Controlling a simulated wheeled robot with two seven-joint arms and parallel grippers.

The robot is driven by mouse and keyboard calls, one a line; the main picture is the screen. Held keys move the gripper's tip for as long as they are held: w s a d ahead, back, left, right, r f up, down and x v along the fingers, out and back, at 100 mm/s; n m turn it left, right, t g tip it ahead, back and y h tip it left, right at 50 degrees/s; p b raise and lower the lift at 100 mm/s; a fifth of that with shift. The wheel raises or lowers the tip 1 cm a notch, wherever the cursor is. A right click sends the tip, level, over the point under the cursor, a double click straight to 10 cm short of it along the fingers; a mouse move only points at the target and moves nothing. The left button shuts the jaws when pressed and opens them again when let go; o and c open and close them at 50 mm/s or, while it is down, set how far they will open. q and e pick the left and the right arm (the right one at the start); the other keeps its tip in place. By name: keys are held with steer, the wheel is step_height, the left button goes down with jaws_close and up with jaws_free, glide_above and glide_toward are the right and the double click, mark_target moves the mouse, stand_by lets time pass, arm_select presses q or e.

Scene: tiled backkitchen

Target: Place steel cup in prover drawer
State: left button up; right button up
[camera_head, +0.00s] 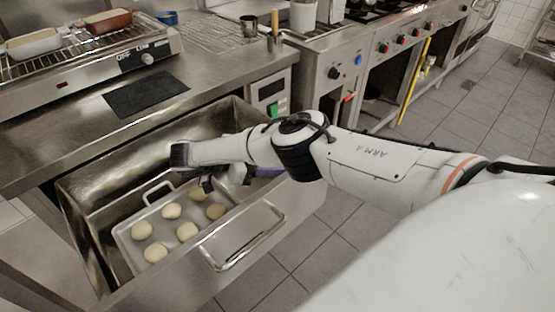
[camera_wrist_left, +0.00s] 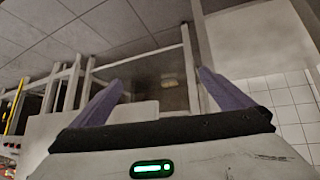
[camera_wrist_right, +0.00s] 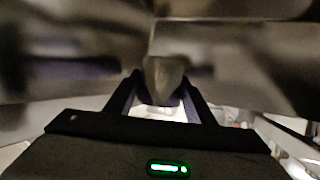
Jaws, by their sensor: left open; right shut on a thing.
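The prover drawer (camera_head: 120,178) is pulled open below the steel counter in the head view. A tray (camera_head: 163,222) with several pale dough balls lies inside it. My right arm reaches across from the right, its wrist over the drawer. In the right wrist view my right gripper (camera_wrist_right: 162,86) is shut on a small grey metal thing, seemingly the steel cup (camera_wrist_right: 163,72), blurred and only partly seen. In the head view my own arm hides it. My left gripper (camera_wrist_left: 160,82) is open and empty in the left wrist view, away from the drawer.
A dark cup-like vessel (camera_head: 249,26) stands on the counter behind, beside a utensil holder (camera_head: 275,42). A black mat (camera_head: 146,93) lies on the counter edge above the drawer. A stove range (camera_head: 360,60) stands at the back. Tiled floor (camera_head: 320,245) is clear in front.

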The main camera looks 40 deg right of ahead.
steer(key=shift+f, duration=0.35)
step_height(320, 180, down, 3)
steer(key=b, duration=0.3)
steer(key=shift+f, duration=0.15)
steer(key=shift+f+b, duration=0.55)
steer(key=shift+b, duration=0.1)
steer(key=o, duration=0.8)
arm_select(q)
steer(key=shift+w+d+f, duration=0.65)
steer(key=shift+w+f, duration=0.1)
steer(key=shift+f, duration=0.05)
arm_select(e)
steer(key=shift+r, duration=0.1)
